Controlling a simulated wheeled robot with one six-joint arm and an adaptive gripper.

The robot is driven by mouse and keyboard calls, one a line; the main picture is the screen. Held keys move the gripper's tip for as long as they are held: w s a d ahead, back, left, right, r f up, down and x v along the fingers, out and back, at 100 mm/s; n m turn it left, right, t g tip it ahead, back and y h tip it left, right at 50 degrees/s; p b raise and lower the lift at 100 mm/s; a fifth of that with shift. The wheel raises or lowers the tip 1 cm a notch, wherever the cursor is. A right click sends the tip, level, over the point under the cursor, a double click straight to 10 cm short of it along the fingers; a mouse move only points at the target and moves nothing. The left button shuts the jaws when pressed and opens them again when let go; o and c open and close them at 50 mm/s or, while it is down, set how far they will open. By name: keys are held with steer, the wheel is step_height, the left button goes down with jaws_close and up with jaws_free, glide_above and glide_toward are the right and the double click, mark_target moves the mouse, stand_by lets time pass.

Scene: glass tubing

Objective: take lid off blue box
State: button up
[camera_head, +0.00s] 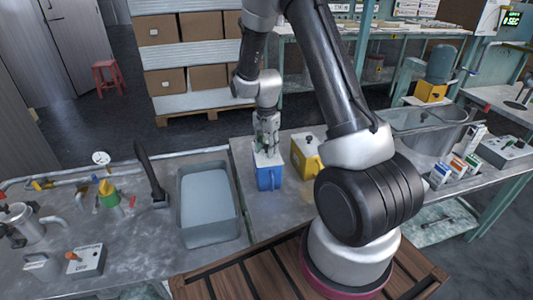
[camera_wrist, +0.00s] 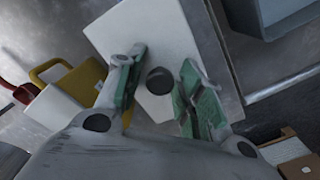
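The blue box (camera_head: 268,180) stands on the metal bench with a white lid (camera_head: 262,158) on top. My gripper (camera_head: 266,148) is right above it, pointing down. In the wrist view the white lid (camera_wrist: 150,35) fills the middle, with a dark round knob (camera_wrist: 160,80) on it. My gripper (camera_wrist: 163,60) is open there, one green-padded finger on each side of the knob, with gaps between. The blue sides of the box are hidden in the wrist view. I cannot tell how far the fingertips are above the lid.
A yellow box (camera_head: 306,158) with a dark knob stands close to the right of the blue box. A grey sink basin (camera_head: 208,205) is to the left. A clear tank (camera_head: 425,130) and small cartons (camera_head: 462,165) are farther right.

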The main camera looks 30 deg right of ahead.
jaws_close()
